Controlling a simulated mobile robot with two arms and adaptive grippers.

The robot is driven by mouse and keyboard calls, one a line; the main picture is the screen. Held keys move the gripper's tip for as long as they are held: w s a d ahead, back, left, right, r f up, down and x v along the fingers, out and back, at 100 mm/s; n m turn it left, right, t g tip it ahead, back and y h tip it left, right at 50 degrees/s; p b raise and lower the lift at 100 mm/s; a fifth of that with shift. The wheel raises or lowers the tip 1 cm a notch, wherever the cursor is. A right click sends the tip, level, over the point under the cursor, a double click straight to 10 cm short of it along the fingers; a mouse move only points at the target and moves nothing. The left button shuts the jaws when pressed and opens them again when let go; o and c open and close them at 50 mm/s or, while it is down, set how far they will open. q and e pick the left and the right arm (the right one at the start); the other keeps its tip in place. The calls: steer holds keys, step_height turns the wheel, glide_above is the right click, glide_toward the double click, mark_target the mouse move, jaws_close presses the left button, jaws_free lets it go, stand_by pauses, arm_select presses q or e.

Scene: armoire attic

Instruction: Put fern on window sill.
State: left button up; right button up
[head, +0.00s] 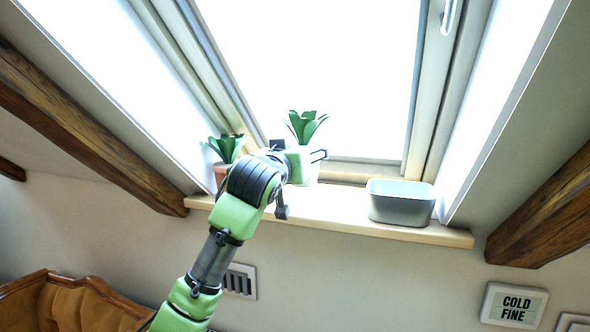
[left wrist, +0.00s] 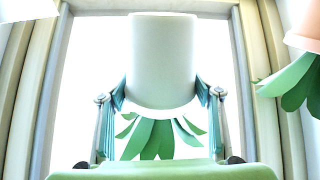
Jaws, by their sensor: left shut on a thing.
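A green leafy plant (head: 306,125) in a white pot stands upright in front of the window, over the wooden window sill (head: 340,208). My left gripper (head: 305,160) is shut on this white pot, its fingers on both sides. The left wrist view shows the picture inverted, with the white pot (left wrist: 162,60) between the fingers of my left gripper (left wrist: 160,95) and the leaves (left wrist: 160,138) hanging below it. The gripper partly hides the pot in the head view, so I cannot tell whether its base touches the sill. My right gripper is not in view.
A similar plant (head: 227,147) in a pinkish pot stands at the sill's left, close beside my gripper. A grey metal tub (head: 401,202) stands at the right. Slanted wooden beams (head: 85,130) flank the window. A tufted brown seat (head: 75,303) is at lower left.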

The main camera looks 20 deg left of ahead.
arm_select(q)
steer(key=shift+w+a+f+p, duration=0.2)
steer(key=shift+w+a+f, duration=0.1)
steer(key=shift+a+f, duration=0.3)
steer(key=shift+w+a+f+p, duration=0.25)
steer(key=shift+a+f, duration=0.15)
steer(key=shift+f, duration=0.25)
steer(key=f, duration=0.1)
steer(key=f+p, duration=0.1)
steer(key=f, duration=0.1)
steer(key=shift+w+a+f+p, duration=0.15)
steer(key=shift+a+f+p, duration=0.1)
steer(key=shift+p, duration=0.15)
steer(key=shift+d, duration=0.1)
steer(key=o, duration=1.6)
steer(key=shift+f, duration=0.25)
steer(key=shift+r, duration=0.1)
steer(key=shift+s, duration=0.25)
steer(key=s+b, duration=0.4)
steer(key=s, duration=0.7)
steer(key=shift+s+a, duration=0.2)
steer(key=shift+s, duration=0.1)
